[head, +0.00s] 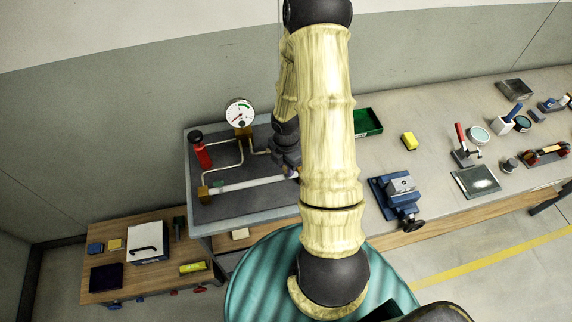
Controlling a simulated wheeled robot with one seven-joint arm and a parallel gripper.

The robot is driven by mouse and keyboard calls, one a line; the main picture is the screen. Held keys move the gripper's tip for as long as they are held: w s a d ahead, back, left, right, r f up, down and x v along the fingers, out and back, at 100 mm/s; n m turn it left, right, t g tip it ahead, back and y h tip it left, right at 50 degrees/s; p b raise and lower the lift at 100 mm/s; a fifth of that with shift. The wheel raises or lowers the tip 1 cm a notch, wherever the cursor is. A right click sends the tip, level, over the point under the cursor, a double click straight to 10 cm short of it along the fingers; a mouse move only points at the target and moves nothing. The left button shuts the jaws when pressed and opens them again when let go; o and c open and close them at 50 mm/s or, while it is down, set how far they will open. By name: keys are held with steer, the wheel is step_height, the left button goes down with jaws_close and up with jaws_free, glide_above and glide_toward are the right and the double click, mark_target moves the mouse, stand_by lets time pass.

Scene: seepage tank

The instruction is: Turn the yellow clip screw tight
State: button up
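My gripper (293,172) is low over the right part of a dark grey rig tray (230,210), near the right end of a pale horizontal tube (245,185). My own arm covers much of it, and its fingers are too small and dark to tell whether they are open or shut. I cannot make out the yellow clip screw; that end of the tube is hidden by my gripper and arm. A small bluish-white bit shows at the fingertips, but I cannot tell what it is.
The tray also bears a red bottle (202,152), a round gauge (240,113), bent pipes and a brass block (203,193). A low wooden table (140,285) stands left.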

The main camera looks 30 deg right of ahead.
steer(key=shift+m, duration=0.3)
steer(key=m, duration=0.9)
steer(key=shift+m+b, duration=0.3)
steer(key=shift+m, duration=0.1)
steer(key=m, duration=0.3)
steer(key=shift+m+b, duration=0.3)
steer(key=m, duration=0.4)
steer(key=shift+m+b, duration=0.3)
steer(key=shift+b, duration=0.1)
steer(key=m, duration=0.5)
steer(key=shift+b, duration=0.4)
steer(key=o, duration=1)
